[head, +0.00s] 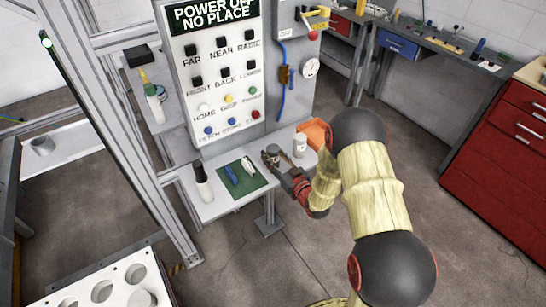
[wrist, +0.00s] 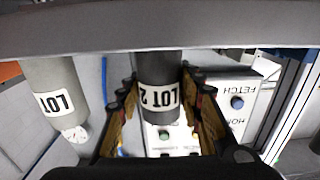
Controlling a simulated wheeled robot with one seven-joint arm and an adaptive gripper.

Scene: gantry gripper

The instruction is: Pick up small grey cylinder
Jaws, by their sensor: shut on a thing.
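A dark grey cylinder (wrist: 158,65) with a white "LOT 2" label shows upside down in the middle of the wrist view. My gripper (wrist: 160,98) has one finger on each side of it and is shut on it. In the head view my gripper (head: 273,157) is low over the small shelf, right of the green mat; the held cylinder is hard to make out there. A lighter grey cylinder (wrist: 58,88) labelled "LOT" stands apart at the left of the wrist view. Another short grey cylinder (head: 42,146) is on the white tray at the left.
The button panel (head: 212,75) rises behind. A metal frame post (head: 130,165) stands left.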

